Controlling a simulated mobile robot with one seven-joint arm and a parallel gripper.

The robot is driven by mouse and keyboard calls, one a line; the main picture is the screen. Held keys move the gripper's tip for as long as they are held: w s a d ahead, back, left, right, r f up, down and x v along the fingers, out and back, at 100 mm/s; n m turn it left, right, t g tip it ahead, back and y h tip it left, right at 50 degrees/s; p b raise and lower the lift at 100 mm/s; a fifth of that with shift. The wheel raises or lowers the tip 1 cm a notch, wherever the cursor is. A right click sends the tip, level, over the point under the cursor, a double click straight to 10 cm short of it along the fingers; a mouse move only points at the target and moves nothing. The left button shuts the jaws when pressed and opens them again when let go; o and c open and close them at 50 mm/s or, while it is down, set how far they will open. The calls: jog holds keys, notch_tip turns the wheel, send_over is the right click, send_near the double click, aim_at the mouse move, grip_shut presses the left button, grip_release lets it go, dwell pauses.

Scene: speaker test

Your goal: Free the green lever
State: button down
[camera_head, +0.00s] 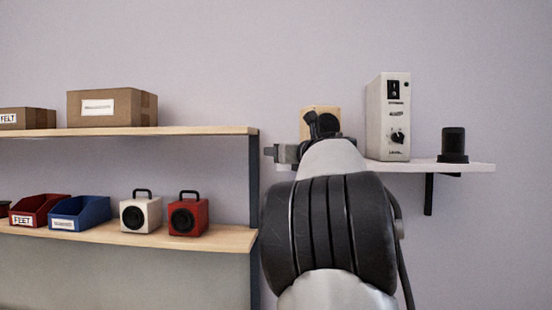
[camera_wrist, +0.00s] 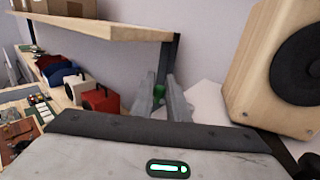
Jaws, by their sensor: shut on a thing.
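In the head view my gripper (camera_head: 271,152) points left at the left end of the wall shelf, and the lever cannot be seen there.
A wooden speaker (camera_wrist: 257,75) stands close right of my gripper; my arm partly hides it in the head view (camera_head: 311,111). A white amplifier box (camera_head: 376,125) and black cylinder (camera_head: 453,143) share the wall shelf (camera_head: 481,168). Left shelving holds speakers, bins and cartons.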

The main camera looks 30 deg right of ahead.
jog(key=c, duration=1.7)
grip_release()
jog(key=shift+s, duration=0.1)
jog(key=s+b, duration=0.3)
jog(key=s, duration=1.4)
jog(key=shift+s, duration=0.1)
